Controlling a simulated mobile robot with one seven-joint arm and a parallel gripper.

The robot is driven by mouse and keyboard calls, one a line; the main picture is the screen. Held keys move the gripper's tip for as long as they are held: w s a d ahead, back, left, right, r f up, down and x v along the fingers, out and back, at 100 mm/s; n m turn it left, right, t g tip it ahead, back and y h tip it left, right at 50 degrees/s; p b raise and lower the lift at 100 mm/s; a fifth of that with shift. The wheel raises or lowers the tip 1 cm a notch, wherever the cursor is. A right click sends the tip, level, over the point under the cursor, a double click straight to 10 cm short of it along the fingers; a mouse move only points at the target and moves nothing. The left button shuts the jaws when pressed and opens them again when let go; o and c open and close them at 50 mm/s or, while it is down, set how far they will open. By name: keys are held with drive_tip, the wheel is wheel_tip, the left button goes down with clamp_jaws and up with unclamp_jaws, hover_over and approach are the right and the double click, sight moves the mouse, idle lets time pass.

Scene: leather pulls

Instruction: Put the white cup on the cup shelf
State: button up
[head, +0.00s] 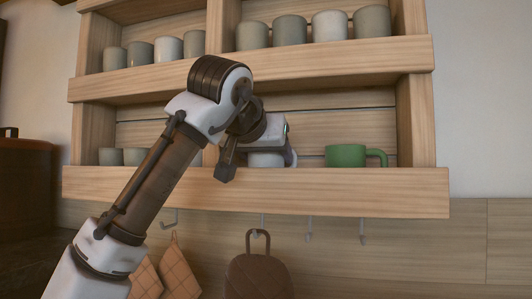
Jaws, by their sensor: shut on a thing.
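The white cup (265,160) is in the lower right compartment of the wooden cup shelf (395,187), just left of the green mug. Its lower part is hidden behind the shelf's front rail, so I cannot tell whether it touches the board. My gripper (287,158) reaches in over the rail from the left and is shut on the white cup. My wrist and gripper cover the cup's upper part and the fingertips are mostly hidden.
A green mug (345,156) stands right of the white cup, its handle to the right. Small grey cups (134,156) stand in the lower left compartment. Several cups (290,30) line the upper row. Hooks, oven mitts (175,268) and a brown board (258,275) hang below.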

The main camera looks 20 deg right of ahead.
drive_tip(key=shift+s+f, duration=0.1)
drive_tip(key=shift+f, duration=0.1)
drive_tip(key=shift+f, duration=0.2)
drive_tip(key=o, duration=1.2)
drive_tip(key=shift+r, duration=0.15)
drive_tip(key=b+v, duration=0.3)
drive_tip(key=v, duration=0.9)
drive_tip(key=shift+b, duration=0.4)
